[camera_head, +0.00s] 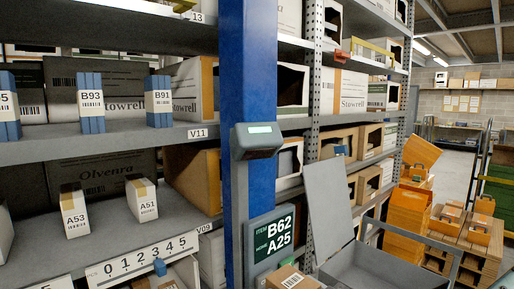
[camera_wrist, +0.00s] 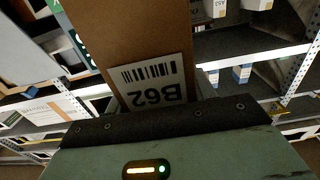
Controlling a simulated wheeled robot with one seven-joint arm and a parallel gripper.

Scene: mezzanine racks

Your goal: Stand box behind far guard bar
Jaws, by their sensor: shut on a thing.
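The brown cardboard box (camera_wrist: 140,35) fills the upper middle of the wrist view. Its white B62 label (camera_wrist: 153,82) reads upside down there. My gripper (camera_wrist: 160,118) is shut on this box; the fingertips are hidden. A brown box top with a barcode label (camera_head: 292,280) shows at the bottom edge of the head view, cut off by the frame. A sign (camera_head: 272,238) on the blue post reads item B62, home A25. A yellow bar (camera_head: 372,48) runs along a high shelf in the farther rack bay; I cannot tell if it is the far guard bar.
A blue post (camera_head: 248,100) stands before the racks. The left shelves hold boxes labelled A53 (camera_head: 75,212), A51 (camera_head: 142,200), B93 (camera_head: 91,104) and B91 (camera_head: 159,102). A grey tray with an upright panel (camera_head: 328,205) is right of the post. Orange crates (camera_head: 408,215) stand beyond it.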

